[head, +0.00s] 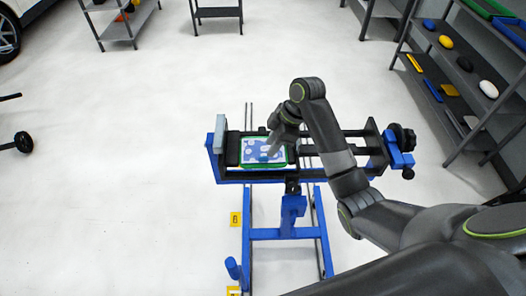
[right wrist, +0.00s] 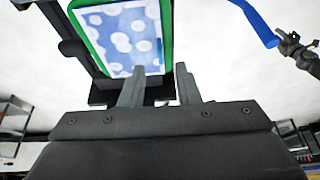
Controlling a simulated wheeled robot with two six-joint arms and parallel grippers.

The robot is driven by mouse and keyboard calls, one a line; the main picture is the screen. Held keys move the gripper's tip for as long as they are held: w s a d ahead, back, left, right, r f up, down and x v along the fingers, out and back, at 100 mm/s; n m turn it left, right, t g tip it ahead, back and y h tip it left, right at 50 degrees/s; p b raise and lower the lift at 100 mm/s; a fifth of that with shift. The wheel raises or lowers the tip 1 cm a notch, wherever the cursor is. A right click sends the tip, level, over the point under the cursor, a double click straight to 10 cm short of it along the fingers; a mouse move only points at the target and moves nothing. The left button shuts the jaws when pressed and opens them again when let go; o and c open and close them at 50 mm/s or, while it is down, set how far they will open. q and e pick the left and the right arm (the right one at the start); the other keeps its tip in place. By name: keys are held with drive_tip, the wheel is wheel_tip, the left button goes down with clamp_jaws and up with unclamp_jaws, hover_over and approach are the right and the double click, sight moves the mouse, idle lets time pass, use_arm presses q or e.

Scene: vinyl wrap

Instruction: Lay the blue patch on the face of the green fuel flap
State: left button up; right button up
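The green fuel flap (head: 264,167) lies face up on the blue and black stand, its green rim showing around the blue patch (head: 251,154). The patch is pale blue with white spots and lies over the flap's face, looking flat. In the right wrist view the patch (right wrist: 118,38) and the flap's green rim (right wrist: 166,30) fill the upper left. My right gripper (head: 270,152) is over the flap's right part. In its wrist view my right gripper (right wrist: 160,78) has its fingers apart with nothing between them, near the patch's lower edge; contact is unclear. My left gripper is not in view.
The stand (head: 292,207) has a clamp block (head: 220,132) at its left and a dark knob (head: 403,137) at its right. A shelf (head: 466,80) with several coloured items stands at the right. The floor at left is mostly clear.

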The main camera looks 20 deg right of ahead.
drive_tip(key=p+v, duration=0.4)
drive_tip(key=v, duration=0.8)
drive_tip(key=shift+p, duration=0.35)
drive_tip(key=shift+s+f, duration=0.1)
